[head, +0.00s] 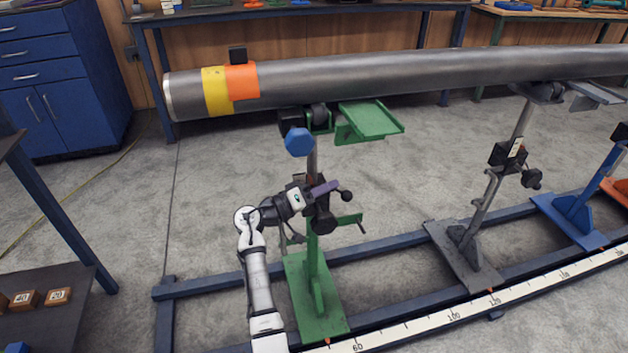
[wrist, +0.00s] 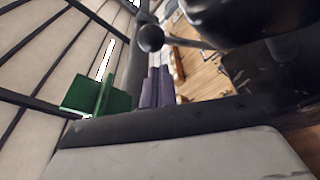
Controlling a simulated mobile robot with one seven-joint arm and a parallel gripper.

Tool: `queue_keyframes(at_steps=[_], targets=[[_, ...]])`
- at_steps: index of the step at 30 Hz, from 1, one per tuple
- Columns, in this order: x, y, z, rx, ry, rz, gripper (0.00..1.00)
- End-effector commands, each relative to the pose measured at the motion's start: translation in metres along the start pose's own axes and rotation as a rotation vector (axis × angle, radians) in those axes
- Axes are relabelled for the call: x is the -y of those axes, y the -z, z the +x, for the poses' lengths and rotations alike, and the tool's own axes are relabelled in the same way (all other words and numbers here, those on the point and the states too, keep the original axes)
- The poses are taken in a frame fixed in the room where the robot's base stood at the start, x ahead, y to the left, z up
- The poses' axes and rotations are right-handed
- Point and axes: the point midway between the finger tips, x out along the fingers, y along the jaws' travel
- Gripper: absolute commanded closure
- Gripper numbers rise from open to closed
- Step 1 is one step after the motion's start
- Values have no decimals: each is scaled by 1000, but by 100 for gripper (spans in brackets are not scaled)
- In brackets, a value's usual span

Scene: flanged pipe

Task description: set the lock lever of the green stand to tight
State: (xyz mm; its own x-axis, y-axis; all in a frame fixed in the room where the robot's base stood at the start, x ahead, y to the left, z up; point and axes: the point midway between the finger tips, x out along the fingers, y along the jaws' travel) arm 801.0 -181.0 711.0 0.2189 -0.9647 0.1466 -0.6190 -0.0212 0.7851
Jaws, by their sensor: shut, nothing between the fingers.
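The green stand (head: 313,262) rises from a green base plate and carries the pipe's left end. A black clamp block sits partway up its post. A dark lever with a round black ball end (head: 347,195) sticks out to the right of the block; a ball-ended lever also shows in the wrist view (wrist: 150,38). My gripper (head: 331,187) is in front of the clamp block, its purple fingers shut and empty. In the wrist view the fingers (wrist: 157,88) lie just below the ball, apart from it in the picture. My gripper hides part of the block. I cannot read the lever's setting.
The grey pipe (head: 400,75), with yellow and orange bands, lies above. A blue hexagonal knob (head: 299,141) and a green tray (head: 370,120) are high on the stand. Blue floor rails and a grey stand (head: 470,245) are nearby.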

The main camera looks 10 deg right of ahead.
Motion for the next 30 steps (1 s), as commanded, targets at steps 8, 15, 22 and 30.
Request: queue_keyframes(at_steps=[8,15,22,30], targets=[[0,-10,2,1,-1,1,100],[0,-10,2,1,-1,2,100],[6,-18,0,1,-11,43,100],[7,-27,-2,1,-32,130,100]])
